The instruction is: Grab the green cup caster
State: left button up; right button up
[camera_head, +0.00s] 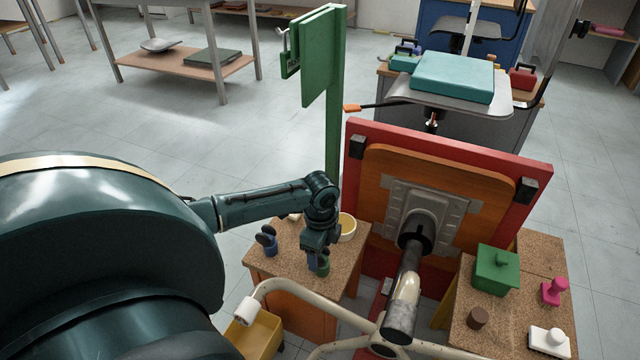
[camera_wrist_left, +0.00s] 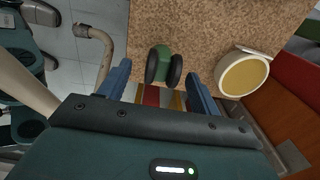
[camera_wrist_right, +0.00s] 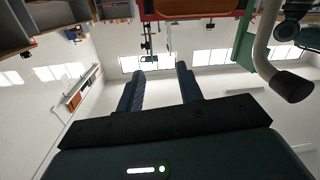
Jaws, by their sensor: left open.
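The green cup caster (camera_head: 322,266), a small green body with dark wheels, stands on the cork-like top of a small stand (camera_head: 275,262). It also shows in the left wrist view (camera_wrist_left: 162,65), just ahead of and between the fingertips. My left gripper (camera_head: 316,256) points down over the caster and partly hides it in the head view. Its blue fingers are open in the left wrist view (camera_wrist_left: 160,78), one to each side of the caster, with gaps visible. My right gripper (camera_wrist_right: 160,72) is open and empty, with only the room beyond it.
A blue caster (camera_head: 266,239) and a round yellow-topped dish (camera_head: 347,226) share the stand. A cream tubular chair base (camera_head: 330,308) passes close in front. The red and orange chair panel (camera_head: 455,165) rises to the right. A yellow bin (camera_head: 255,338) stands below.

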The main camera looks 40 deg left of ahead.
pick_arm(q)
notch_tip(320, 180, down, 3)
jog(key=shift+a+r+b, duration=0.1)
jog(key=shift+b, duration=0.3)
pick_arm(e)
jog(key=shift+a+n+t+y, duration=0.3)
jog(key=shift+a+t+y, duration=0.1)
jog(key=shift+y, duration=0.1)
pick_arm(q)
jog(key=shift+c, duration=0.3)
jog(key=c, duration=1)
